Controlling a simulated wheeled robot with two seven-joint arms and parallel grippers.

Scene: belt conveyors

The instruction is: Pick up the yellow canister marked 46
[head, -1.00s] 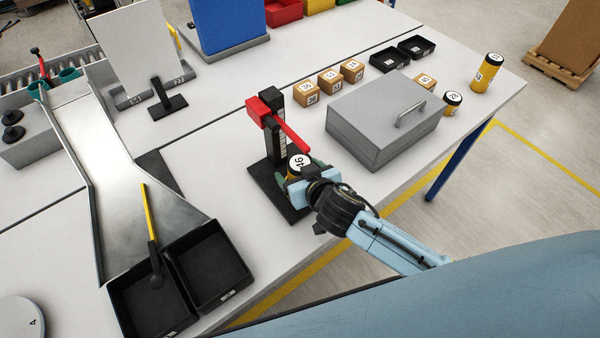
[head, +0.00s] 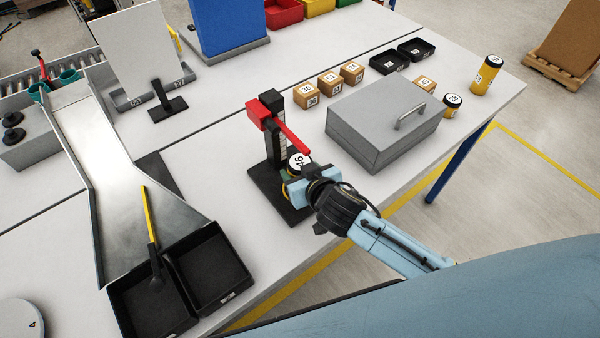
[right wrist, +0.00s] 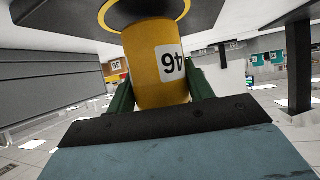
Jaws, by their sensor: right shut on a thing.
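The yellow canister marked 46 (head: 299,164) stands on the black base of a press-like stand, its white-labelled top showing in the head view. In the right wrist view the canister (right wrist: 156,62) fills the middle, with its 46 label facing the camera. My right gripper (head: 294,184) is shut on the canister from the front right; its green fingers (right wrist: 158,90) lie on both sides of it in the right wrist view. The canister's lower part is mostly hidden by the gripper in the head view. My left gripper is not in view.
The stand (head: 274,140) with a red lever rises right behind the canister. A grey box with a handle (head: 382,120) stands close on the right. Small numbered boxes (head: 329,82) and other yellow canisters (head: 487,75) are farther back. Black bins (head: 208,266) lie front left.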

